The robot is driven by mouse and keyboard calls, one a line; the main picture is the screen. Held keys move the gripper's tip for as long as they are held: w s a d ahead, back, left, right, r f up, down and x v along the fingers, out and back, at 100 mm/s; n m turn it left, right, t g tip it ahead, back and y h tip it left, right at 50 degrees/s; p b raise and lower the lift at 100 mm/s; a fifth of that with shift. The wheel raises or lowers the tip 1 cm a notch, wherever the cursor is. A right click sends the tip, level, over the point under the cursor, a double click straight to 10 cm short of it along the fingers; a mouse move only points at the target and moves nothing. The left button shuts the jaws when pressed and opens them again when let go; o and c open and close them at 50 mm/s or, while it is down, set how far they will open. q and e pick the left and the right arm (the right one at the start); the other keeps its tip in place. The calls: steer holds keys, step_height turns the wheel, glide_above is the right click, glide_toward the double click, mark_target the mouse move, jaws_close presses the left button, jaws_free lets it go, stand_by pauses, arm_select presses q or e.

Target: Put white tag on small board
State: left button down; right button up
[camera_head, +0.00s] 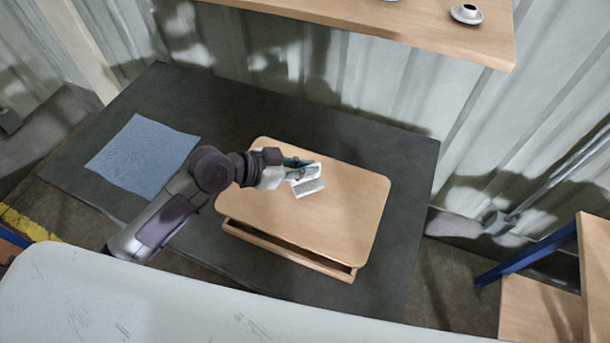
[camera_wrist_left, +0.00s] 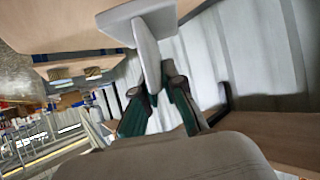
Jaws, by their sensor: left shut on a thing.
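The white tag (camera_head: 308,185) shows as two joined flat faces at an angle, over the upper middle of the small board. My left gripper (camera_head: 298,164) is shut on one face of it. The left wrist view shows the tag (camera_wrist_left: 148,55) standing between the two green-sided fingertips (camera_wrist_left: 160,88), with its wider plate against or close to a wooden surface. The small board (camera_head: 335,220) is light wood with rounded corners and an open slot along its front. I cannot tell whether the tag touches the board. My right gripper is out of view.
A dark table top (camera_head: 400,200) carries the board and a blue cloth (camera_head: 145,155) at left. A wooden shelf (camera_head: 420,20) above the back edge holds a small round metal part (camera_head: 467,14). A blue-framed wooden unit (camera_head: 545,300) stands at right.

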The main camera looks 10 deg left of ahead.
mark_target(308, 180)
arm_select(q)
step_height(308, 180, down, 3)
steer(key=shift+a+f+p, duration=0.15)
steer(key=shift+f+p, duration=0.05)
steer(key=shift+p, duration=0.2)
steer(key=shift+f, duration=0.25)
steer(key=shift+f, duration=0.2)
steer(key=c, duration=1.3)
jaws_free()
steer(key=shift+o, duration=0.2)
